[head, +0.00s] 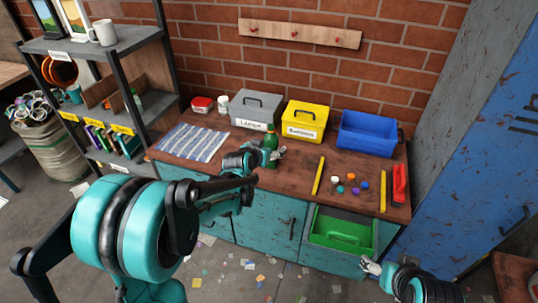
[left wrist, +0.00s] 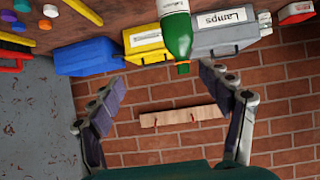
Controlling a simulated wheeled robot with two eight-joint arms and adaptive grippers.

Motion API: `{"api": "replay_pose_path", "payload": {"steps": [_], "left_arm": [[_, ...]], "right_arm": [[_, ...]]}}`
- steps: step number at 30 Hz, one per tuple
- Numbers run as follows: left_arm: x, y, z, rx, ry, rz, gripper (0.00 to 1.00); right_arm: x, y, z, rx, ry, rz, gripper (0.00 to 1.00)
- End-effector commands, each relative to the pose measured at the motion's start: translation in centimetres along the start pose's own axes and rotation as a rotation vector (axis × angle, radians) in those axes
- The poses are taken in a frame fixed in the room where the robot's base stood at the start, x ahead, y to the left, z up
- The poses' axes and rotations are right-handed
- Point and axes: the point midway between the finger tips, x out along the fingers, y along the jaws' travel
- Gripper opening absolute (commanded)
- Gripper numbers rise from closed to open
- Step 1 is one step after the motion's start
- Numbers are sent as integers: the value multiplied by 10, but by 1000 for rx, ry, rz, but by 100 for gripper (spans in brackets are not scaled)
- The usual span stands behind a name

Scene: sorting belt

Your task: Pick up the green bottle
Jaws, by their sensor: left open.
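The green bottle (head: 270,147) stands upright on the wooden counter top in front of the grey box. It has a white label, seen in the left wrist view (left wrist: 178,38), where the picture is upside down. My left gripper (head: 268,157) is at the bottle, partly hidden by its own wrist. In the left wrist view, the open fingers (left wrist: 162,78) are spread wide, with the bottle beyond the tips and closer to the right-hand finger. My right gripper (head: 371,267) is low in front of the cabinet; its jaw opening is unclear.
Behind the bottle stand a grey "Lamps" box (head: 254,110), a yellow box (head: 305,122) and a blue bin (head: 368,134). A striped cloth (head: 193,142) lies left. Yellow bars (head: 318,176) and several coloured caps lie right. A green drawer (head: 342,234) stands open below.

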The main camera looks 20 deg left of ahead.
Motion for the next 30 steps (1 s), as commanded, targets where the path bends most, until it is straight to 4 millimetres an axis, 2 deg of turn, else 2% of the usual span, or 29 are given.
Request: {"api": "replay_pose_path", "payload": {"steps": [1, 3, 6, 12, 23, 30], "left_arm": [[23, -8, 3, 0, 26, -6, 78], [46, -17, 6, 2, 60, -14, 78], [70, -27, 12, 3, 97, -24, 78], [94, -36, 19, 4, 129, -34, 78], [131, -39, 19, 6, 130, -35, 78], [166, -42, 17, 5, 130, -34, 78]], "right_arm": [[1, 0, 1, 0, 0, 0, 77], [2, 0, 2, 0, 0, 0, 77], [3, 0, 2, 0, 0, 0, 77], [5, 0, 3, 0, 0, 0, 77], [16, 0, 11, 0, 0, 0, 77], [28, 0, 20, 0, 0, 0, 77]]}}
